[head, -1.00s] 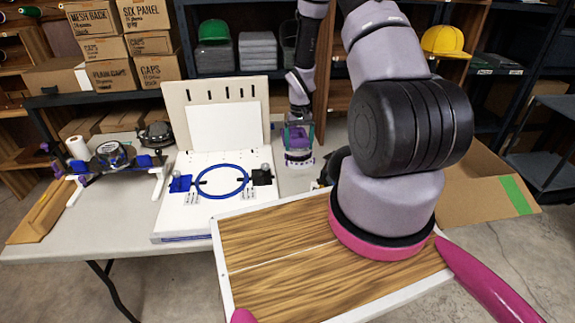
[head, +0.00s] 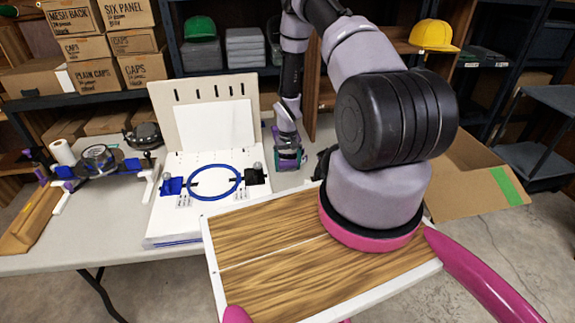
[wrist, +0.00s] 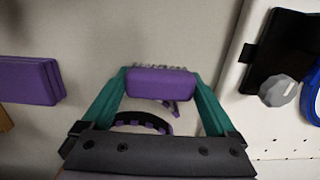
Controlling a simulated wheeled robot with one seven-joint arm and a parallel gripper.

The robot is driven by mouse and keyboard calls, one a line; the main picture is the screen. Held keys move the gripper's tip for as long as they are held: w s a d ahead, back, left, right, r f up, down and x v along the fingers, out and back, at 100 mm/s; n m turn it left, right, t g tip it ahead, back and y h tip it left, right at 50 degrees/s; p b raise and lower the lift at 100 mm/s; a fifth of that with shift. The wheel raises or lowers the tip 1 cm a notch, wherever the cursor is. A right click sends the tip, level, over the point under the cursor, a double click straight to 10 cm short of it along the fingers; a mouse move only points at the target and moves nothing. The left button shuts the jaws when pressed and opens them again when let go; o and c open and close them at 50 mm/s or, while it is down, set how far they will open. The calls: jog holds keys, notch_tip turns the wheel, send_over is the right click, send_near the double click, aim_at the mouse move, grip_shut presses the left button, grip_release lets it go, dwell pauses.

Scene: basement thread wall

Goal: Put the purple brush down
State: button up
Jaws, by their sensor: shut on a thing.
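The purple brush (wrist: 160,83) is between the teal fingers of my gripper (wrist: 158,92) in the wrist view, with its pale bristles showing on the far side. My gripper is shut on it. In the head view my gripper (head: 289,160) is low over the grey table (head: 105,222), just right of the white hooping board (head: 178,225). The brush is mostly hidden by the gripper there, and I cannot tell whether it touches the table.
A blue hoop (head: 190,183) sits on the board. A stack of purple blocks (wrist: 30,80) lies left of the gripper, and a dark curved band (wrist: 145,121) shows below the brush. A hoop device (head: 98,158) and a cardboard box (head: 470,190) flank the area.

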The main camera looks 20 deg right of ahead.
jog(key=shift+f, duration=0.25)
